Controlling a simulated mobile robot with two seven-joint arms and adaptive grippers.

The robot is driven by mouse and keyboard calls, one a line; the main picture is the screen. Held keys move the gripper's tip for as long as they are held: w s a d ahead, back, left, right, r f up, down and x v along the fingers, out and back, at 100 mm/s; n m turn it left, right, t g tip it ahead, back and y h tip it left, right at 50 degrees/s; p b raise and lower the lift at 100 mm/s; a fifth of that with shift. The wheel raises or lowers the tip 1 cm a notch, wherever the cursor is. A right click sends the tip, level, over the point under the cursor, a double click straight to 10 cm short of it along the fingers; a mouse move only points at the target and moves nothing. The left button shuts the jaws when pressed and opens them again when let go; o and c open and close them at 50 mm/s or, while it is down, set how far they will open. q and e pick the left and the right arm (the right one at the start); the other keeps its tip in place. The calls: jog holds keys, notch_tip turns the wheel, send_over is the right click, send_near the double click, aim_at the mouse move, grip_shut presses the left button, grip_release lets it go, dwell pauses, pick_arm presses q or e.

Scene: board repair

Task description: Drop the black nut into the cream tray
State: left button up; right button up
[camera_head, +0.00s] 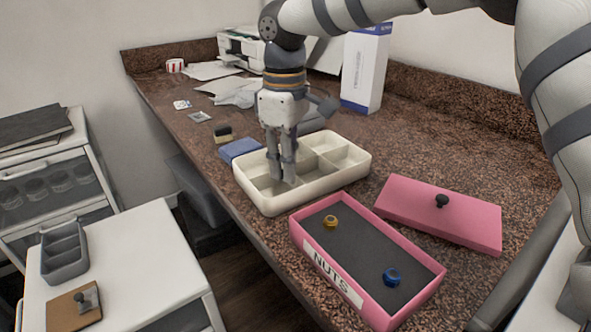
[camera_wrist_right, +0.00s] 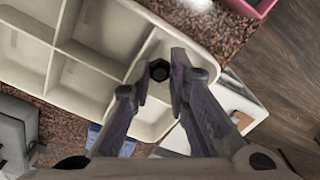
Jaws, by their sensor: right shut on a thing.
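The cream tray (camera_head: 327,198), a divided tray with several compartments, stands on the speckled counter; its walls also show in the right wrist view (camera_wrist_right: 88,57). My right gripper (camera_head: 282,181) points down into the tray's near-left part in the head view. In the wrist view the black nut (camera_wrist_right: 159,70) sits between the fingertips of this gripper (camera_wrist_right: 160,76), which is shut on it. The nut is hidden in the head view. How far it is above the tray floor I cannot tell. My left gripper is not in view.
A pink box (camera_head: 365,299) labelled NUTS stands in front, holding a yellow nut (camera_head: 330,221) and a blue nut (camera_head: 391,277). Its pink lid (camera_head: 470,227) lies to the right. A blue item (camera_head: 238,150) lies behind the tray; a white box (camera_head: 365,70) stands farther back.

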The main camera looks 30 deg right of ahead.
jog(key=o, duration=0.9)
notch_tip(320, 180, up, 12)
dwell(0.3)
